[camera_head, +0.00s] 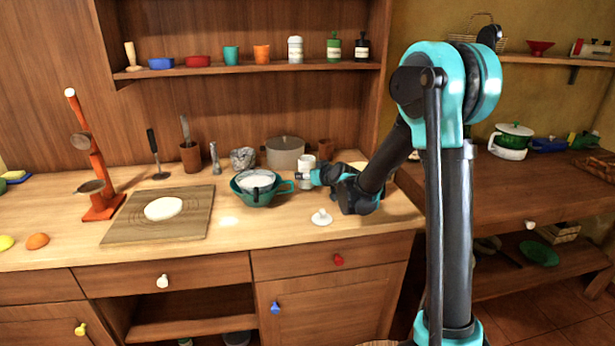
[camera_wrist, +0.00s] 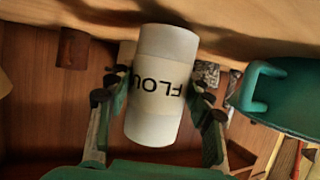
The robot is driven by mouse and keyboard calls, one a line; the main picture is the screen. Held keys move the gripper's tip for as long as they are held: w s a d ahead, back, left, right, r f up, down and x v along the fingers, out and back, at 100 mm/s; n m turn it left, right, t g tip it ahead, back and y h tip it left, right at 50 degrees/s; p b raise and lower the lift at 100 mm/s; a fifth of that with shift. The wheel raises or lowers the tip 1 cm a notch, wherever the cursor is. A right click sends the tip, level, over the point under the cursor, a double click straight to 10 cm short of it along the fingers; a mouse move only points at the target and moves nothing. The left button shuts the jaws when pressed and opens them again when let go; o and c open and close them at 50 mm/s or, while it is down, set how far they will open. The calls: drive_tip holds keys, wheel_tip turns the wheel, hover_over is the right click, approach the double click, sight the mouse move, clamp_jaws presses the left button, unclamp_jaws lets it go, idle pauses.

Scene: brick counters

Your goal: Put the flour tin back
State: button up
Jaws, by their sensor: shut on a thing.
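The flour tin (camera_wrist: 160,85) is a white cylinder with a cream band and dark "FLOU" lettering, upside down in the wrist view. My gripper (camera_wrist: 158,92) is shut on it, one finger at each side of its middle. In the head view the white tin (camera_head: 306,161) shows above my gripper (camera_head: 304,177), over the back of the counter, right of the teal bowl. I cannot tell whether its base touches the counter.
A teal bowl (camera_head: 275,199) of white flour stands just left of my gripper. A grey pot (camera_head: 285,151) and a brown cup (camera_head: 326,149) stand behind. The wall shelf (camera_head: 230,69) holds a white canister (camera_head: 295,49), bottles and small cups, with gaps between them.

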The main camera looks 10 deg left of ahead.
drive_tip(key=shift+f, duration=0.4)
drive_tip(key=o, duration=1.4)
drive_tip(key=shift+f, duration=0.1)
drive_tip(key=shift+o, duration=0.2)
drive_tip(key=v, duration=1.2)
